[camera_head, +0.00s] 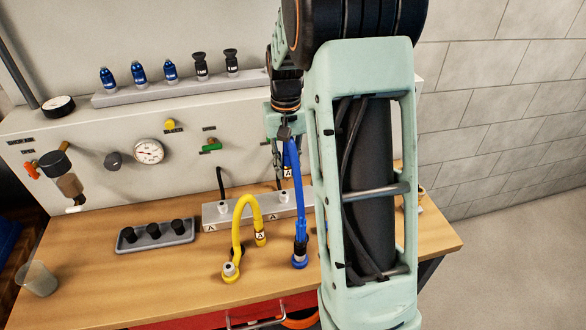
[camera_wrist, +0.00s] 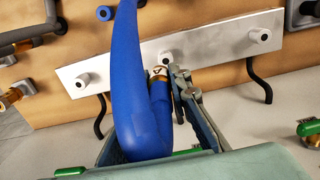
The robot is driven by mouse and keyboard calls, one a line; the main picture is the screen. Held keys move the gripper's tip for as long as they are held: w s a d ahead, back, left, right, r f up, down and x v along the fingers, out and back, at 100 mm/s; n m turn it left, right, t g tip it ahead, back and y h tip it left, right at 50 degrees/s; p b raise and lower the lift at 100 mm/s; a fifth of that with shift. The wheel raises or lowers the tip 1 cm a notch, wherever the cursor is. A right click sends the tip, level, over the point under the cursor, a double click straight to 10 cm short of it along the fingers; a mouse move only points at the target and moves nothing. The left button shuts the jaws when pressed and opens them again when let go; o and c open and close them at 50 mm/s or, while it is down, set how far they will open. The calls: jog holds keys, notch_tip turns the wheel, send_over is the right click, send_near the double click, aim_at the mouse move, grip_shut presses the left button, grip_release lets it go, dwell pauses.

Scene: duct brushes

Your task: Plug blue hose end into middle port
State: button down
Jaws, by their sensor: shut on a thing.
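The blue hose (camera_head: 297,190) runs from a fitting on the bench up to my gripper (camera_head: 279,160). In the wrist view the blue hose (camera_wrist: 130,90) fills the middle and bends back between the fingers of my gripper (camera_wrist: 150,115). My gripper is shut on it near its end. The held end has a pale ring with a dark mark (camera_wrist: 158,72), and appears just in front of the middle port (camera_wrist: 166,58) of the metal port block (camera_wrist: 215,50). I cannot tell whether they touch. In the head view the port block (camera_head: 228,213) stands on the bench and the held end is hidden.
A yellow hose (camera_head: 241,215) arches in front of the port block. A grey tray (camera_head: 158,245) with black plugs lies to the left, and a clear cup (camera_head: 38,280) at the bench's left edge. A panel with a gauge (camera_head: 149,151) and a green valve handle (camera_head: 210,146) stands behind.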

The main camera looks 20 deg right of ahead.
aim_at(284, 193)
jog(key=shift+w+a+r, duration=0.2)
jog(key=shift+w+a, duration=0.15)
jog(key=shift+w, duration=0.05)
jog(key=shift+f, duration=0.1)
jog(key=shift+f+b, duration=2.05)
jog(key=shift+f, duration=0.75)
jog(key=shift+f, duration=0.55)
dwell(0.5)
jog(key=c, duration=1.7)
grip_release()
notch_tip(284, 193, up, 12)
jog(key=shift+r, duration=0.1)
